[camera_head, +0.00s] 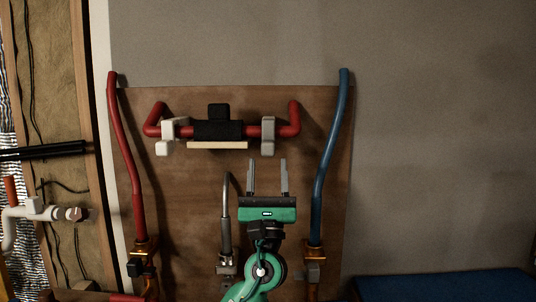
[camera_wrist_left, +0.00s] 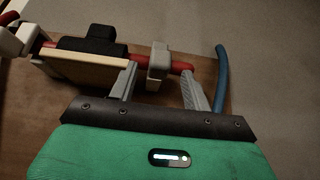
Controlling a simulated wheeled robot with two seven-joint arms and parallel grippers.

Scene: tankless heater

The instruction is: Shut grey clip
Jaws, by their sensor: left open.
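The grey clip (camera_head: 268,135) sits around the right part of a horizontal red pipe (camera_head: 288,131) on the brown board. In the left wrist view the clip (camera_wrist_left: 159,62) appears between my fingers, beyond or level with their tips. I cannot tell whether its latch is closed. My left gripper (camera_head: 268,164) points up, just below the clip in the head view, with its two grey fingers apart and nothing held between them. In the left wrist view the gripper (camera_wrist_left: 159,72) also shows open. My right gripper is not in view.
A white clip (camera_head: 168,134) is on the pipe's left part. A black block (camera_head: 218,128) and a pale strip (camera_head: 217,145) are between the clips. A blue pipe (camera_head: 328,150) stands right, a red pipe (camera_head: 124,150) left, and a metal hose (camera_head: 227,215) left of my gripper.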

